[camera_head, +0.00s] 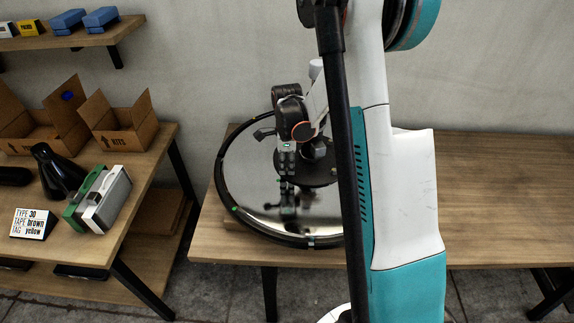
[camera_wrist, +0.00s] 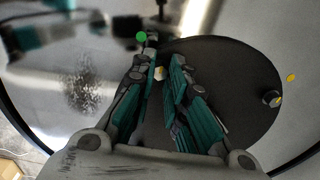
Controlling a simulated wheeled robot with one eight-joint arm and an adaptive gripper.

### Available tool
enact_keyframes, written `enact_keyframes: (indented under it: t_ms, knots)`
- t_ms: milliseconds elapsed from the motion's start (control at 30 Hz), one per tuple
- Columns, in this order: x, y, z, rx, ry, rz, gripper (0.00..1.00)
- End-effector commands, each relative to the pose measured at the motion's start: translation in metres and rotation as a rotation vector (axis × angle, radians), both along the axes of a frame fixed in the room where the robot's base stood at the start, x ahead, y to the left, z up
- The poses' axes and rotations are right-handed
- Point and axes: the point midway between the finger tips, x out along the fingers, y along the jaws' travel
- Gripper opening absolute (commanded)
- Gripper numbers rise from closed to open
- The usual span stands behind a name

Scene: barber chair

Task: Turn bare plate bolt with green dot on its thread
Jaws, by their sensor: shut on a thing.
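The barber chair's round base (camera_head: 240,170) lies on the bench, a shiny disc with a black rim. A dark round plate (camera_head: 318,172) sits at its middle and also fills the centre of the wrist view (camera_wrist: 225,70). My gripper (camera_head: 285,180) points down at the plate's left side. In the wrist view its teal-padded fingers (camera_wrist: 164,68) are close together, shut on a small bolt whose grip is mostly hidden. A pale, yellowish bolt head (camera_wrist: 160,73) shows between them. A green dot (camera_wrist: 141,37) shows beside the left fingertip; I cannot tell what it is on.
Another bolt (camera_wrist: 271,98) with a yellow mark stands at the plate's right edge. A sign (camera_head: 34,223) reads type 30, tape brown, tag yellow. A green and grey case (camera_head: 100,198) and open cardboard boxes (camera_head: 122,125) are on the left table. The bench is clear at right.

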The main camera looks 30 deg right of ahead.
Motion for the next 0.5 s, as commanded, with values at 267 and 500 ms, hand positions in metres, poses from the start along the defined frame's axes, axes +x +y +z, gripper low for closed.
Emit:
enact_keyframes:
  t_ms: [267, 500]
  knots:
    - [0.0008, -0.0006, 0.0005, -0.001, -0.002, -0.059, 0.0]
    - [0.0008, -0.0006, 0.0005, -0.001, -0.002, -0.065, 0.0]
